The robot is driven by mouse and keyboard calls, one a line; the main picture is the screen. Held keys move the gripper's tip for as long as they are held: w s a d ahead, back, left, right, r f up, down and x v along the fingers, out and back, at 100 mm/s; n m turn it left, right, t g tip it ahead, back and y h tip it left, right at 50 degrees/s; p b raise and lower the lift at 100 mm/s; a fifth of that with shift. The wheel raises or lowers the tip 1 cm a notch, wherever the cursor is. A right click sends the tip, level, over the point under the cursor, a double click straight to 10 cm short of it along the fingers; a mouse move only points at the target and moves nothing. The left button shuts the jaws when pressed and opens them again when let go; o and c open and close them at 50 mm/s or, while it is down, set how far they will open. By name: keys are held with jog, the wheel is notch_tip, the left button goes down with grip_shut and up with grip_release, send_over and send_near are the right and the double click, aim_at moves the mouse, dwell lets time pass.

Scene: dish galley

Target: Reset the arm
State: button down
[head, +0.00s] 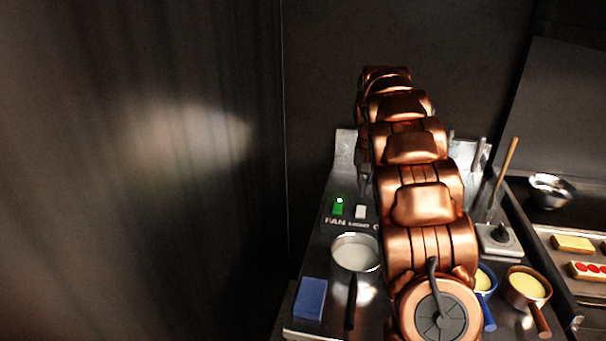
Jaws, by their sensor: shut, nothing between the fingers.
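My copper-coloured arm stretches away from the bottom of the head view over the counter, toward the dark back wall. At its far end my gripper (365,186) points down, dark and small, partly hidden behind the arm links. It is shut and empty, above the panel with the lit green FAN switch (339,206) and a white LIGHT switch (361,212). The gripper seems apart from the switches, but the exact gap cannot be told.
A steel pot (355,253) with pale contents and a blue block (310,298) are left of my arm. A blue pan (485,283), a copper pan (527,287), a control box with a black knob (500,238) and a metal bowl (551,190) are right. A dark wall bounds the left.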

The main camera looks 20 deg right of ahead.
jog(key=shift+a, duration=0.1)
jog(key=s+a+r+n, duration=0.1)
jog(key=s+a+r, duration=0.1)
jog(key=s+a, duration=0.55)
jog(key=s+a+r+n, duration=0.1)
jog(key=s+a+r, duration=0.1)
jog(key=s+a, duration=0.6)
jog(key=s+a+f+n, duration=0.1)
jog(key=s+a+f, duration=0.1)
jog(key=s+a, duration=0.2)
jog(key=s+a+f+n+g, duration=0.1)
jog(key=s+a, duration=0.3)
jog(key=s, duration=0.7)
jog(key=s+a+f+n, duration=0.3)
jog(key=s+a+f, duration=0.1)
jog(key=s, duration=0.4)
jog(key=shift+g, duration=0.4)
